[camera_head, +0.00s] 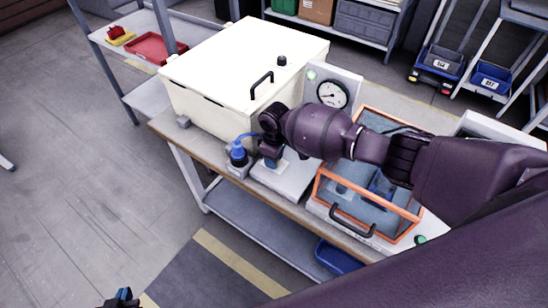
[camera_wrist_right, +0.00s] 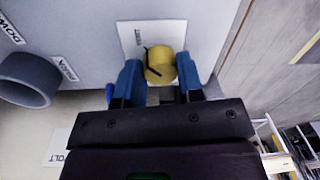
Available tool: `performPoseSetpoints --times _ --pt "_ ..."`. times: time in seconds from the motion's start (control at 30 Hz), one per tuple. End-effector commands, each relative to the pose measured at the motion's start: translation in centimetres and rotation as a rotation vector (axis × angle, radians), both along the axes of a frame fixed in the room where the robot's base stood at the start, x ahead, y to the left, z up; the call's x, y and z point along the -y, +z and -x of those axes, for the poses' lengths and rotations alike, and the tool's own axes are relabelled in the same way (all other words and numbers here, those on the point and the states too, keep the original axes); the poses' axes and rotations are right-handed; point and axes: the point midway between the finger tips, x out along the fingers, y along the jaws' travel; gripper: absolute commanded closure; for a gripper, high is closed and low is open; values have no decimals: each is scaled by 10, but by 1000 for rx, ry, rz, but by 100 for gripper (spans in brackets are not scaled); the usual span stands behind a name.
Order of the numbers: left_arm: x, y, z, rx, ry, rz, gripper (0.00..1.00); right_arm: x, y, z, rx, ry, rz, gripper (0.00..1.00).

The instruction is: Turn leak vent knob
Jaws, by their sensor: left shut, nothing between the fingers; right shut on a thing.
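The leak vent knob (camera_wrist_right: 159,66) is a yellow round knob with a dark line across its face. It sits on a white plate (camera_wrist_right: 133,38) with small lettering, on a pale grey surface. My right gripper (camera_wrist_right: 160,82) is shut on the knob, with one blue finger on each side. In the head view my right gripper (camera_head: 270,163) is low at the bench's front side, beside a blue-topped part; the knob is hidden there. My left gripper (camera_head: 122,297) shows only its blue tips at the bottom edge, shut and empty, away from the bench.
A large white lidded box (camera_head: 240,70) with a black handle stands on the bench, next to a gauge (camera_head: 332,94). An orange-framed clear case (camera_head: 368,229) is at the right, under my arm. A grey ring-like part (camera_wrist_right: 28,78) lies left of the knob. The floor at left is free.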

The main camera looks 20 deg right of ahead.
Motion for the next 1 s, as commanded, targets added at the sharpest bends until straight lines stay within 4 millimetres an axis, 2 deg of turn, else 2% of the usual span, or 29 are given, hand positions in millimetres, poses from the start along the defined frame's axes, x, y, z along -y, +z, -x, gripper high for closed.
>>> performPoseSetpoints --times 0.23,0.27,0.4,0.43,0.77,0.87,1.0 --pt "0 0 0 1 0 0 100 -1 0 0 0 -1 -1 89" --pt "0 0 0 1 0 0 100 -1 0 0 0 -1 -1 64" --pt "0 0 0 1 0 0 100 0 0 0 0 -1 -1 42" --pt "0 0 0 1 0 0 100 0 0 0 0 0 -1 40" --pt "0 0 0 1 0 0 100 0 3 -1 1 0 -1 40" --pt "0 -1 0 1 0 0 100 0 12 -1 2 0 -2 40" --pt "0 -2 -1 2 0 0 100 1 33 -2 4 2 -1 40"
